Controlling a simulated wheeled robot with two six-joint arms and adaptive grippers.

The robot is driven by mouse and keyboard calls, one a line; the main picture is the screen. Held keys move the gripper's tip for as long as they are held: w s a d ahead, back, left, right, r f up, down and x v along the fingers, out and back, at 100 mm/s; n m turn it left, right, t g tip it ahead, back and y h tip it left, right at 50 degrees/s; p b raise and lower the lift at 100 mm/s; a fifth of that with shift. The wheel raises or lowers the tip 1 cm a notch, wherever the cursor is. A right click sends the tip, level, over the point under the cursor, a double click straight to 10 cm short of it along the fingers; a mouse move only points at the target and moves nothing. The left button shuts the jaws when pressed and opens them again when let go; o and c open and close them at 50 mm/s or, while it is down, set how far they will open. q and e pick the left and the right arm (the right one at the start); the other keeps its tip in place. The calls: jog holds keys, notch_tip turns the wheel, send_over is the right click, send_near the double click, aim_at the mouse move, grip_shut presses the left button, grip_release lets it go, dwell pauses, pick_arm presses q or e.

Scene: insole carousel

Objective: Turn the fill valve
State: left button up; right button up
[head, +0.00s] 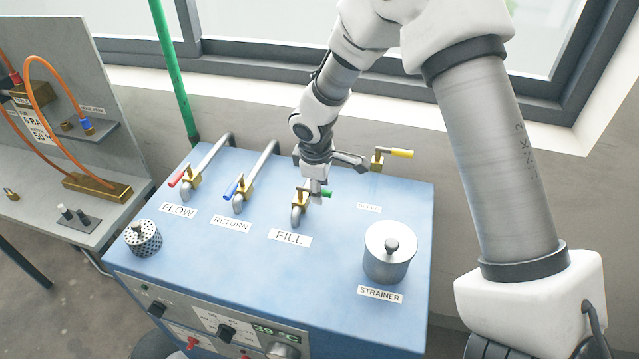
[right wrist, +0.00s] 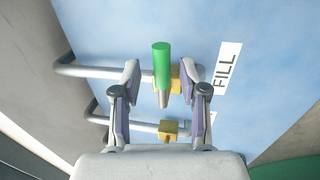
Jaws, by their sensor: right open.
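The fill valve has a brass body (head: 299,210) and a green handle (head: 327,194) on the blue cabinet top, behind the FILL label (head: 290,238). My right gripper (head: 317,190) reaches down at the valve from behind and above. In the right wrist view the green handle (right wrist: 162,66) lies between the two open fingers of my right gripper (right wrist: 160,80), with a gap on its left side. The brass body (right wrist: 176,78) is close to the right finger, and I cannot tell whether they touch. My left gripper is not in view.
The red-handled FLOW valve (head: 191,177) and blue-handled RETURN valve (head: 238,190) stand to the left. A yellow-handled valve (head: 380,159) is at the back right. The strainer canister (head: 388,255) stands front right, and a perforated cup (head: 143,240) front left.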

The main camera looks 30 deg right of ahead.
jog(key=shift+w+d+f, duration=0.1)
jog(key=shift+w+f, duration=0.05)
jog(key=shift+s+r, duration=0.2)
jog(key=shift+s, duration=0.05)
jog(key=c, duration=0.3)
jog(key=shift+s+a+r, duration=0.1)
jog(key=shift+s+a, duration=0.05)
jog(key=shift+a, duration=0.05)
grip_shut()
